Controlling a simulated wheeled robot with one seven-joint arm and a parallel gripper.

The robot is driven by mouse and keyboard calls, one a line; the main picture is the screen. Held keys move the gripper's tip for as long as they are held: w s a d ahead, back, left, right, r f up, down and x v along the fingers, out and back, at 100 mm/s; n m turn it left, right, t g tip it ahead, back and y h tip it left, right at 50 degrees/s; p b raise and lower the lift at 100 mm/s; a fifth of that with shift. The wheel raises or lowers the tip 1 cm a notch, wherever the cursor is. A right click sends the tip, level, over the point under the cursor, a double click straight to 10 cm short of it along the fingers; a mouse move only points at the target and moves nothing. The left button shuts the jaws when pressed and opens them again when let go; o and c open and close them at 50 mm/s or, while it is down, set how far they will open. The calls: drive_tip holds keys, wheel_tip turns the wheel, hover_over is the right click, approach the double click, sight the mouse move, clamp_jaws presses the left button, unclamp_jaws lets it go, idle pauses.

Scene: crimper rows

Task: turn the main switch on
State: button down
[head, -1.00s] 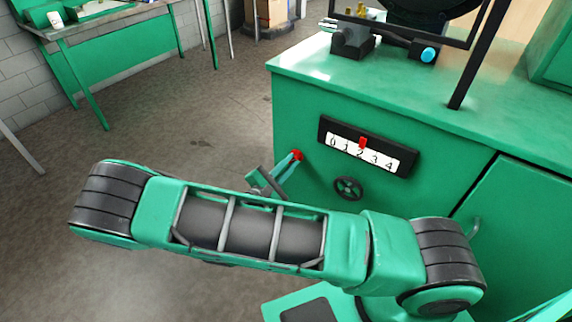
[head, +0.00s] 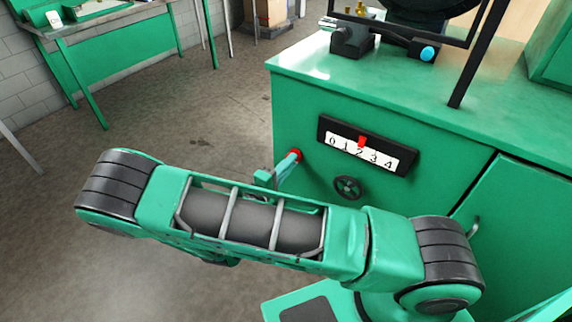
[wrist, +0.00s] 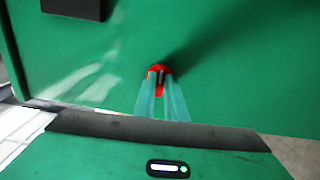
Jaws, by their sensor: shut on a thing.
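The main switch is a red knob (head: 297,155) on the front of the green cabinet, left of the number scale. It also shows in the wrist view (wrist: 158,69), between my fingertips. My gripper (head: 292,160) is shut on the red knob; in the wrist view its two pale green fingers (wrist: 159,80) reach up to it from below. The fingers cover part of the knob, and its on or off marking cannot be read.
The number scale (head: 345,146) with a red pointer and a black handwheel (head: 348,187) sit right of the knob. A cabinet door (head: 520,230) is farther right. A green bench (head: 130,50) stands at the back left, with open floor between.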

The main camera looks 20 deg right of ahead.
drive_tip(key=shift+s+d+f+m, duration=0.15)
drive_tip(key=shift+m, duration=0.25)
drive_tip(key=c, duration=1.9)
unclamp_jaws()
drive_tip(key=shift+o, duration=0.5)
drive_tip(key=v, duration=1)
drive_tip(key=shift+a, duration=0.4)
drive_tip(key=shift+d, duration=0.1)
